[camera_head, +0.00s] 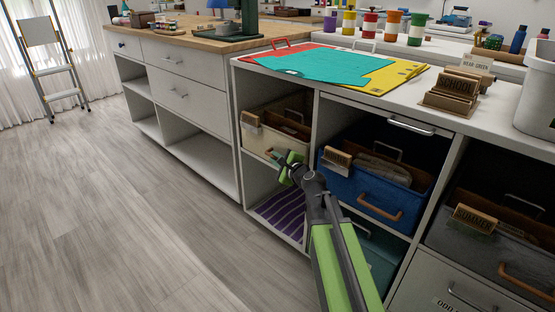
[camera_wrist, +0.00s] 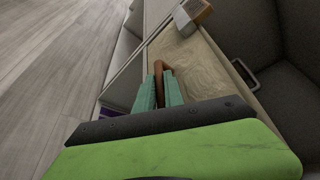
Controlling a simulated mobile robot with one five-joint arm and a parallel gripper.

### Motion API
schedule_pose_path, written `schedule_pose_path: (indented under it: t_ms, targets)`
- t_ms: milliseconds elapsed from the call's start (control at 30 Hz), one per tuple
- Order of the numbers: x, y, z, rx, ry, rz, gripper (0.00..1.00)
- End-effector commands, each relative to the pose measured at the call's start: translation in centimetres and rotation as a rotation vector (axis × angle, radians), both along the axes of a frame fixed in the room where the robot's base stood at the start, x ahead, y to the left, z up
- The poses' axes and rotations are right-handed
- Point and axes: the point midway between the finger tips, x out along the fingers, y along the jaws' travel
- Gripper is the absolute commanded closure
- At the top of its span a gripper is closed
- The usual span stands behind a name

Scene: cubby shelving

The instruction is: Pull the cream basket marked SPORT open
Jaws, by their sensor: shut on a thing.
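The cream basket (camera_head: 258,140) sits in the upper left cubby in the head view, with a wooden tag (camera_head: 251,119) on its rim; I cannot read the tag's lettering. In the wrist view the basket's pale front (camera_wrist: 195,66) fills the upper middle, with the tag (camera_wrist: 191,14) at the top. My gripper (camera_head: 284,158) is at the lower right of the basket's front. In the wrist view my gripper (camera_wrist: 160,88) has its teal fingers shut on the basket's brown handle (camera_wrist: 159,68). The fingers hide part of the handle.
A blue basket (camera_head: 365,187) is in the cubby to the right and a dark basket (camera_head: 489,247) is farther right. Below is a cubby with a purple striped lining (camera_head: 281,212). The countertop (camera_head: 335,82) holds coloured folders. The floor (camera_head: 120,215) to the left is clear.

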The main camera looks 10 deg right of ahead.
Motion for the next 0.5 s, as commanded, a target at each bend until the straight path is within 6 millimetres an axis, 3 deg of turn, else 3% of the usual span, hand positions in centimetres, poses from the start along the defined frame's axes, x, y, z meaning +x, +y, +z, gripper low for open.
schedule_pose_path:
  t_ms: [500]
  targets:
    - [-0.15, -0.91, -0.2, -0.008, 0.001, -0.011, 1.0]
